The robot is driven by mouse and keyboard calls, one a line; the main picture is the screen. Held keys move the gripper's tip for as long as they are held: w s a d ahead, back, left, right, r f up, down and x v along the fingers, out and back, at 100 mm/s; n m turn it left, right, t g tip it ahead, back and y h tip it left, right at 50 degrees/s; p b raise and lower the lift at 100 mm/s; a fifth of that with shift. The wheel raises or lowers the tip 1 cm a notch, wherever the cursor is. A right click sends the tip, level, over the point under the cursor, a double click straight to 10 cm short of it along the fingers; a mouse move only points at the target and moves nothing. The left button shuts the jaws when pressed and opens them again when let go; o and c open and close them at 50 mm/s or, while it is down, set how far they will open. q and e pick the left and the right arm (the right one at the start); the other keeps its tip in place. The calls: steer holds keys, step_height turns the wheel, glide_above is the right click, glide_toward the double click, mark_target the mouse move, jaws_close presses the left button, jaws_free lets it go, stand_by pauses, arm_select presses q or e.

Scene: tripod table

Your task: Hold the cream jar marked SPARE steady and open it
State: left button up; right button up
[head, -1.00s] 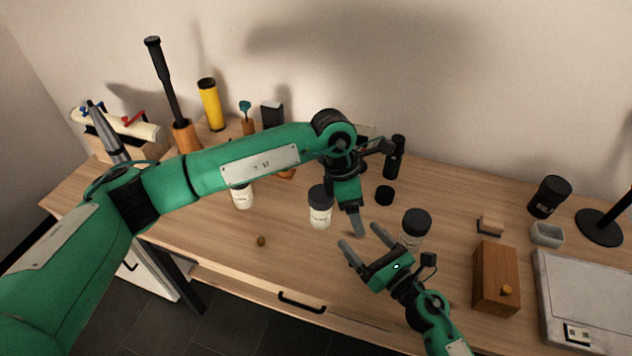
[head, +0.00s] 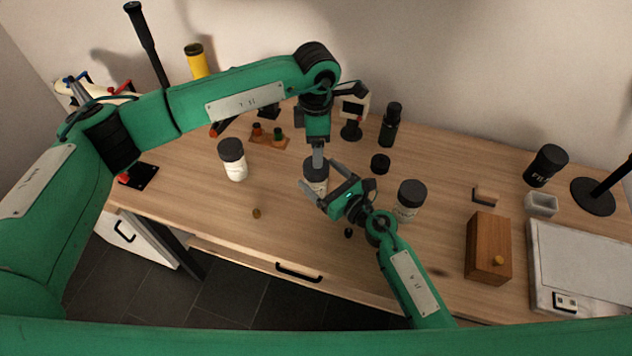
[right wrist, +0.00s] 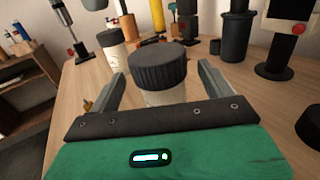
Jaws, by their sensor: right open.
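Three cream jars with dark ridged lids stand upright on the table: the left jar (head: 234,170), the middle jar (head: 319,187) and the right jar (head: 405,212). I cannot read SPARE on any of them. My right gripper (head: 321,177) is open, with its fingers on either side of the middle jar. In the right wrist view the middle jar's lid (right wrist: 158,68) stands between the spread fingers, with a gap visible. My left gripper (head: 318,158) points down right at the middle jar's lid; its jaw opening and any contact are hidden.
A black puck-like piece (head: 380,163) and a dark bottle (head: 390,125) stand behind the jars. A wooden box (head: 488,248) and a grey scale-like device (head: 580,265) are at the right. A small brown knob (head: 256,213) lies near the front edge.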

steer(key=shift+x, duration=1.5)
